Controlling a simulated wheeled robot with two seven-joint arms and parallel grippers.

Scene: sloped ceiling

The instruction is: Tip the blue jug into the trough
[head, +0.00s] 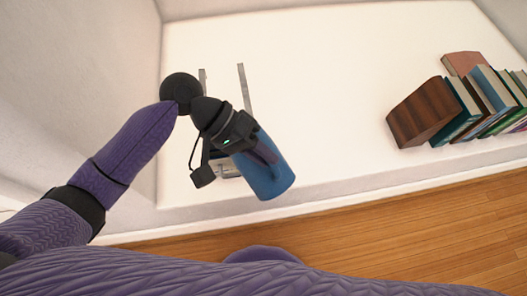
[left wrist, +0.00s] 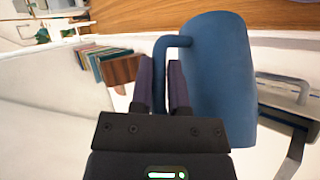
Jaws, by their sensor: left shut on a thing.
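The blue jug (head: 270,180) hangs from my left gripper (head: 262,150) in the head view, near the front edge of the white surface. In the left wrist view, the jug (left wrist: 218,75) is large, and its handle lies between the two fingers of my left gripper (left wrist: 162,75), which is shut on it. The inside of the jug does not show, and I cannot tell how far it is tilted. A grey metal trough (head: 227,169) is mostly hidden behind the gripper and jug; part of it shows beside the jug in the left wrist view (left wrist: 285,112). My right gripper is not in view.
A row of books (head: 485,98) with a brown wooden bookend (head: 422,113) stands at the right on the white surface (head: 330,80). The surface between jug and bookend is clear. A white wall is at the left, and wooden floor (head: 400,230) lies in front.

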